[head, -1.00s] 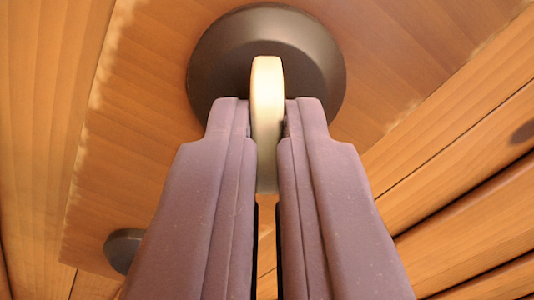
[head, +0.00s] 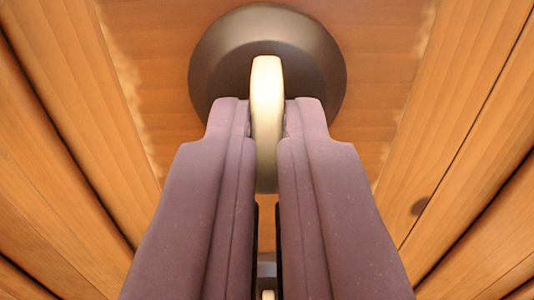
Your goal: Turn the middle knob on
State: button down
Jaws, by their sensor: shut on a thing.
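The knob has a dark round base (head: 225,50) on a wooden panel and a cream-coloured upright grip (head: 266,85). My gripper (head: 266,125) is shut on this grip, with one mauve finger on each side. The fingers hide part of the base and the lower sides of the grip. Whether this is the middle knob cannot be told from this view alone.
The wooden panel (head: 390,60) has pale worn edges. Wooden slats with dark gaps (head: 480,190) run along both sides. A small part of another dark and cream fitting (head: 267,294) shows low between the fingers.

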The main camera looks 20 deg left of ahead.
jog(key=shift+f, duration=0.15)
jog(key=c, duration=1.2)
grip_release()
jog(key=v, duration=0.8)
jog(key=shift+w, duration=0.1)
